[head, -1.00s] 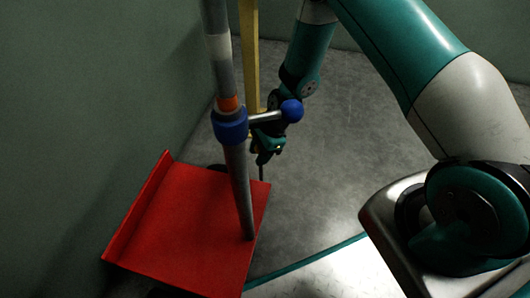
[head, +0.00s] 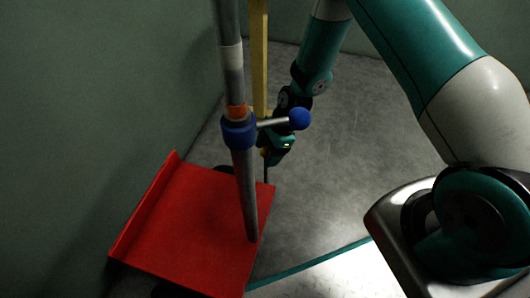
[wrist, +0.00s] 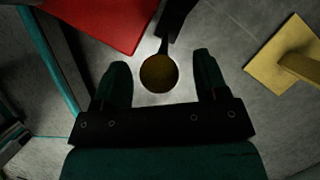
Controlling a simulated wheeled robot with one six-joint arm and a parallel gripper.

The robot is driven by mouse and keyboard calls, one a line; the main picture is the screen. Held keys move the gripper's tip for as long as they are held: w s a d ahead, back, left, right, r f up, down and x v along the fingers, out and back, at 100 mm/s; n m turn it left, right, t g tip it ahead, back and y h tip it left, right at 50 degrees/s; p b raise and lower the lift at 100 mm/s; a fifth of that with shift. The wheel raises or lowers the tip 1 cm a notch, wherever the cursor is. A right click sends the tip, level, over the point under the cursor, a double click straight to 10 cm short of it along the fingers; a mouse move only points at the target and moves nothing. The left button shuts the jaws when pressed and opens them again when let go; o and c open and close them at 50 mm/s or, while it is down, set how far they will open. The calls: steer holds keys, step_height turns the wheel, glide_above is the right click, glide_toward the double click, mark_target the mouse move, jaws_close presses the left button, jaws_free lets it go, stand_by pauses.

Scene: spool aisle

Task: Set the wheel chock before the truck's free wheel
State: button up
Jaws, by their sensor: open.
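The truck (head: 185,225) is a red flat platform with a raised left lip. Dark wheels show partly at its far edge (head: 224,168) and near its lower edge. In the wrist view the truck's red corner (wrist: 105,22) is at upper left. The wheel chock (wrist: 176,22) appears as a dark shape beside that corner, with a thin stem and a round brownish-yellow knob (wrist: 159,73). My gripper (wrist: 162,75) is open, with the knob between its fingers and gaps on both sides. In the head view my gripper (head: 272,158) is partly hidden behind a pole.
A grey pole (head: 243,185) with a blue collar and blue-knobbed lever rises in front of the truck bed. A yellow post (head: 259,60) stands behind; its square base (wrist: 268,65) is right of my gripper. A green wall borders the left.

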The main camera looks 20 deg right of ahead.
steer(key=p+v, duration=0.6)
steer(key=v, duration=0.9)
steer(key=shift+r, duration=0.15)
